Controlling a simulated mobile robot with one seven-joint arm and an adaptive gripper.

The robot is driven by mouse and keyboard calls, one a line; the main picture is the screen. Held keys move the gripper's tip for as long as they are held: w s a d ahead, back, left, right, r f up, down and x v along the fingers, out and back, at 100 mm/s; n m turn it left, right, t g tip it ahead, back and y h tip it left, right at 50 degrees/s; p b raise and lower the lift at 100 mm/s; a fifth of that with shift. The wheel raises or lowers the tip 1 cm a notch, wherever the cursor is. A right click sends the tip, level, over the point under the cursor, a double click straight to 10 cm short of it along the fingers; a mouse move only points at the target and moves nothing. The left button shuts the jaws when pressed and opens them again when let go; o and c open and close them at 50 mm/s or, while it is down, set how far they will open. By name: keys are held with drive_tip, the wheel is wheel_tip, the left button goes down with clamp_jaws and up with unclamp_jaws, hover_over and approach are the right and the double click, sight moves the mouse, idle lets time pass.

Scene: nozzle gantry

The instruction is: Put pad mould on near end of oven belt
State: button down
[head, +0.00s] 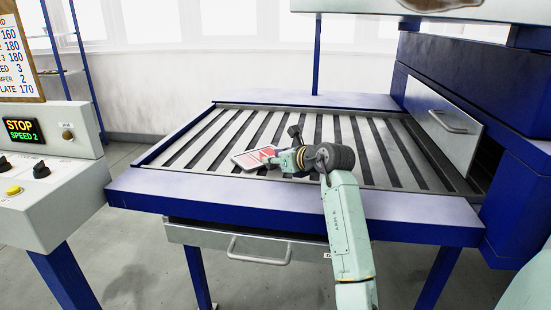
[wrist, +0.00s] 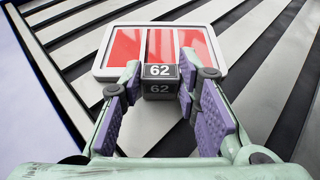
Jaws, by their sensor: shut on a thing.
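The pad mould is a white-rimmed tray (head: 245,163) with red panels and a grey block handle marked 62. In the head view it is at the left of my gripper (head: 272,157), over the slatted oven belt (head: 208,140). In the wrist view the mould (wrist: 192,58) shows beyond my gripper (wrist: 161,82), whose purple-padded fingers are shut on its grey handle block. The slats show around and under the mould. I cannot tell whether the mould touches them. My arm hides part of the belt in the head view.
A blue frame (head: 290,207) borders the belt. The oven housing with a handled door (head: 447,130) stands at the right. A control panel (head: 45,160) showing STOP and SPEED 2 is at the left. Bare slats lie around the mould. A handled drawer (head: 259,250) is below the front edge.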

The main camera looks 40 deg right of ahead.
drive_tip(key=c, duration=1.2)
unclamp_jaws()
drive_tip(key=shift+r, duration=0.25)
drive_tip(key=b+v, duration=0.2)
drive_tip(key=v, duration=0.8)
drive_tip(key=shift+s+f+b, duration=0.1)
drive_tip(key=shift+s+b, duration=0.2)
drive_tip(key=shift+b, duration=0.1)
drive_tip(key=shift+s+r, duration=0.35)
drive_tip(key=shift+s, duration=0.3)
drive_tip(key=shift+a, duration=0.1)
